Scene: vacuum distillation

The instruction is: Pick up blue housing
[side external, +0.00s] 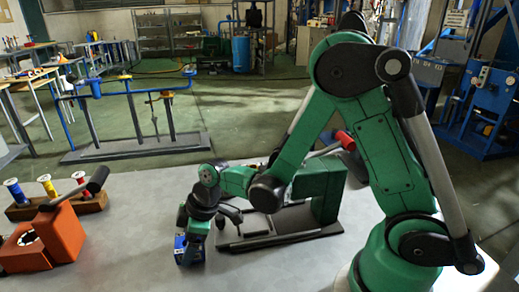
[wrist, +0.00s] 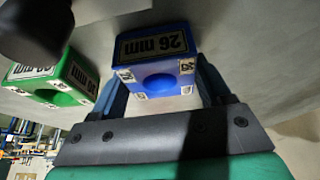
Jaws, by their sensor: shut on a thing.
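The blue housing (wrist: 155,47) is a block with a round hole and a "26 mm" label, and it sits between my two fingers in the wrist view. In the side view the blue housing (side external: 188,252) shows low under my wrist, at or just above the grey table. My gripper (side external: 192,236) points down and is shut on the blue housing, one finger on each side.
A green bench machine (side external: 318,192) on a dark base plate (side external: 280,239) stands just right of my gripper. At the left are an orange device (side external: 58,232) with a black lever and a wooden block (side external: 88,203) with colored spools. The table (side external: 130,240) between them is clear.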

